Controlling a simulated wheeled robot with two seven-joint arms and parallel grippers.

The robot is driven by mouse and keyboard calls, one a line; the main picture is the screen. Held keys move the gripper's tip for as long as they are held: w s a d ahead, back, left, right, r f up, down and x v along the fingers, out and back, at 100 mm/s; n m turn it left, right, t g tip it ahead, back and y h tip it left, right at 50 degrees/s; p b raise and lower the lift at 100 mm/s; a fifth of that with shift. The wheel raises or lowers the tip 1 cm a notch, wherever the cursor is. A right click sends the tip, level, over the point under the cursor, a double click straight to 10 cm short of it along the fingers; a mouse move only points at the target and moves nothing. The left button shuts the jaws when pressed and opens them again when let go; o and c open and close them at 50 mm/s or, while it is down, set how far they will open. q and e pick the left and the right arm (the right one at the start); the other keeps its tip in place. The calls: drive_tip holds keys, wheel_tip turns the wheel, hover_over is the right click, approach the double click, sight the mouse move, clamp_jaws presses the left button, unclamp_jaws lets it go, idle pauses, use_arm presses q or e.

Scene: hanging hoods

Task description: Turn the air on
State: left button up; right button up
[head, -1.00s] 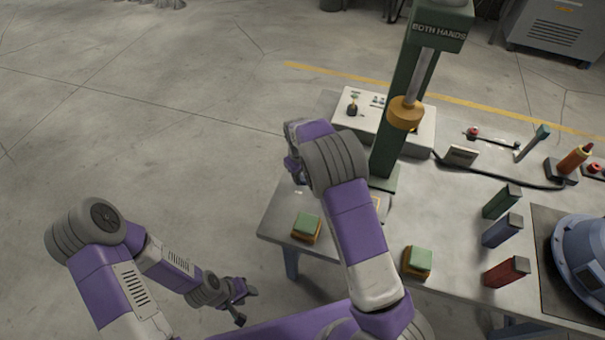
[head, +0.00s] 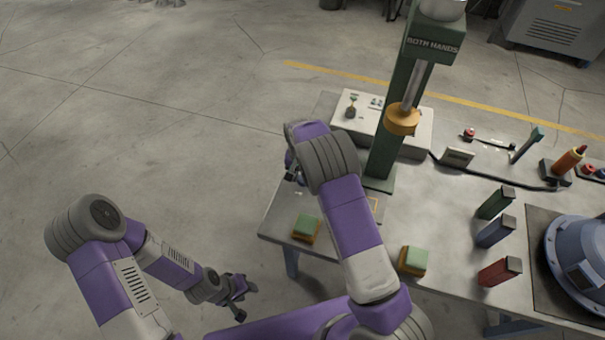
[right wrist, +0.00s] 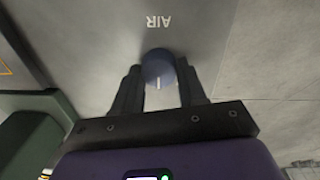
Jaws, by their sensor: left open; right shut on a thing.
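In the right wrist view, a round blue knob (right wrist: 158,66) with a short pale mark stands on a grey surface beside the word AIR, which reads upside down. My right gripper (right wrist: 159,88) has one finger on each side of the knob and is shut on it. In the head view my right arm reaches over the left edge of the bench (head: 275,215) and hides the knob; only part of the right gripper (head: 292,168) shows there. My left gripper (head: 246,300) is open and empty, low over the floor left of the bench.
A green press (head: 388,135) marked BOTH HANDS stands behind my right arm, with a white control box (head: 410,142) at its foot. Two green buttons (head: 306,228) (head: 413,260) sit at the front. Coloured blocks (head: 497,231) and a blue round housing (head: 580,255) are at right.

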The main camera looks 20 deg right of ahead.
drive_tip(key=m, duration=0.4)
drive_tip(key=shift+d+r+m+p, duration=0.1)
drive_tip(key=shift+m+p, duration=0.2)
drive_tip(key=shift+p, duration=0.1)
drive_tip(key=shift+m+p, duration=0.3)
drive_tip(key=shift+m, duration=1.6)
drive_tip(key=o, duration=1.1)
drive_tip(key=shift+c, duration=0.2)
drive_tip(key=r, duration=0.3)
drive_tip(key=r+p, duration=0.1)
drive_tip(key=r, duration=0.3)
drive_tip(key=shift+w+r, duration=0.2)
drive_tip(key=shift+r, duration=0.05)
